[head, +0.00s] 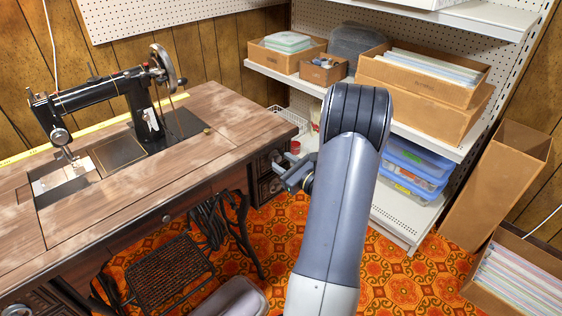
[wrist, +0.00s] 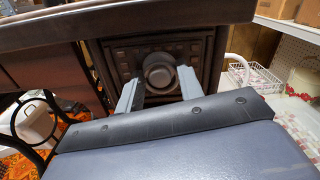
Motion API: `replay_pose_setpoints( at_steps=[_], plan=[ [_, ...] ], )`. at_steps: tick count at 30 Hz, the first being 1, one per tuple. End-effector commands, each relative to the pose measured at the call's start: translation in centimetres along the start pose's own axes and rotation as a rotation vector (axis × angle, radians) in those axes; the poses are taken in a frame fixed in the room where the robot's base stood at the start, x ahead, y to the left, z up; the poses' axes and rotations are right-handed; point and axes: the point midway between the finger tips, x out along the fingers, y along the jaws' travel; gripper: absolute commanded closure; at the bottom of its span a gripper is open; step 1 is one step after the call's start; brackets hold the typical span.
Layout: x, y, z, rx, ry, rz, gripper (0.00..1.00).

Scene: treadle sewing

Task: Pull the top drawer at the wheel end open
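The sewing machine's wheel (head: 165,66) stands over the right end of the wooden sewing table. Under that end are dark carved drawers, and the top drawer (head: 264,163) looks shut in the head view. In the wrist view its dark patterned front (wrist: 122,62) has a round knob (wrist: 158,72) at the middle. My gripper (head: 289,174) is in front of the drawers. In the wrist view my gripper (wrist: 160,84) is open, with one finger on each side of the knob. I cannot tell whether either finger touches it. The wrist housing hides the lower drawer front.
The table top (head: 215,115) overhangs just above the gripper. Cast-iron legs and a treadle (head: 160,272) stand to the left. White shelves (head: 405,220) with boxes are at the right, and a wire basket (head: 288,118) is behind. Patterned carpet (head: 400,280) is open in front.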

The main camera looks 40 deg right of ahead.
Motion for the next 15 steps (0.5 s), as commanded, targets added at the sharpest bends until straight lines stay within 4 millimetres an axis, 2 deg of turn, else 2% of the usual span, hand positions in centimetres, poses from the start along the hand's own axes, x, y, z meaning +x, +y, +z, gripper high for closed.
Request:
replay_pose_setpoints(
  at_steps=[2, 12, 15],
  plan=[
    [-0.01, 0.0, -0.01, 0.0, 0.0, 0.0, 0.71],
    [-0.03, 0.01, -0.01, 0.0, 0.0, 0.0, 0.99],
    [-0.03, 0.01, -0.02, 0.0, 0.0, 0.0, 1.0]
  ],
)
